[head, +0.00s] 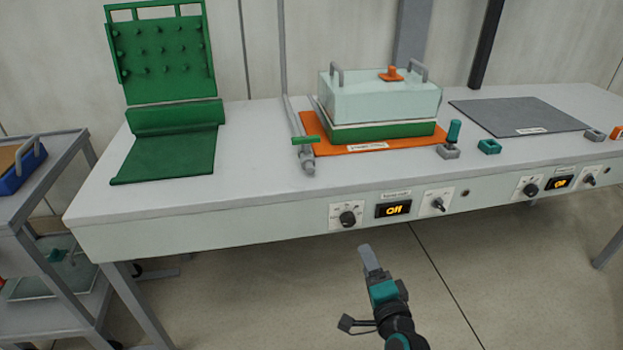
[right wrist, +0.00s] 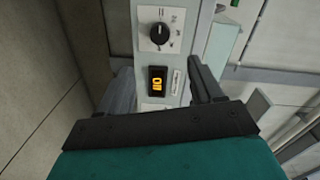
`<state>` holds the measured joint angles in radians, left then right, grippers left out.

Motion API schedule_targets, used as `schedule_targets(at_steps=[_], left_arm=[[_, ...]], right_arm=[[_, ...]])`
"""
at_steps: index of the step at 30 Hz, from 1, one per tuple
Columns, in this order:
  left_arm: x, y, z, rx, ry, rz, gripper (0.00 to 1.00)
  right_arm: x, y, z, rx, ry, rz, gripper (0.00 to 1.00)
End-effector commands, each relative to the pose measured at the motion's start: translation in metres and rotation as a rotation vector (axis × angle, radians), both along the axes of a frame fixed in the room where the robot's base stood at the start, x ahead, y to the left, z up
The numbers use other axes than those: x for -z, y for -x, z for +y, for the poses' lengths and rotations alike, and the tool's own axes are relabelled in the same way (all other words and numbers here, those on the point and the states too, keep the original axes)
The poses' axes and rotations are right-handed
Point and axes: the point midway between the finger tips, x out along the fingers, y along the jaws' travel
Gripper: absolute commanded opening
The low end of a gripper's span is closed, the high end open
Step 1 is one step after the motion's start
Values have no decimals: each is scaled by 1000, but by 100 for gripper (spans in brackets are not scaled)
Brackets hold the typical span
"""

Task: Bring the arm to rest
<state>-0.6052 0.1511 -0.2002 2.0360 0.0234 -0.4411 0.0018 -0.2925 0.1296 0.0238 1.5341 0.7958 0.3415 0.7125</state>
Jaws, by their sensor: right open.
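My right gripper (head: 369,258) is in front of the bench's front panel, low, over the floor, and touches nothing that I can see. In the right wrist view its two fingers (right wrist: 160,90) stand apart with nothing between them. Beyond the fingers, that view shows a black knob (right wrist: 159,33) and a lit display (right wrist: 157,81) on the panel. In the head view the left knob (head: 347,218) and the display reading "Off" (head: 393,209) are just above the gripper. My left gripper is not in view.
The bench (head: 250,190) carries a lidded pale box (head: 375,102) on an orange mat (head: 320,142), a green rack (head: 160,60), a grey mat (head: 515,116) and small blocks. A grey cart (head: 60,200) stands at left. The floor (head: 270,290) before the bench is clear.

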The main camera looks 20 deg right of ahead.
Motion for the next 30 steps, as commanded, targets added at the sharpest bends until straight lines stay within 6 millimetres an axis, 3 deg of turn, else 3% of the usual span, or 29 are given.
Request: schedule_targets(at_steps=[5, 8, 13, 18, 24, 30], left_arm=[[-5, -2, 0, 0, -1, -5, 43], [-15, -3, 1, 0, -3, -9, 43], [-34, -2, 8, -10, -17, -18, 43], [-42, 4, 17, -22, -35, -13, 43], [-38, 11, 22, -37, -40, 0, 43], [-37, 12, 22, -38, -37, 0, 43]], right_arm=[[-2, 2, 6, -21, 28, 15, 66], [-9, 10, 30, -121, 162, 85, 66], [-19, 50, 95, -423, 622, 279, 66], [-24, 97, 133, -675, 1060, 426, 66], [-25, 123, 143, -799, 1308, 498, 66], [-23, 124, 144, -807, 1325, 503, 66]])
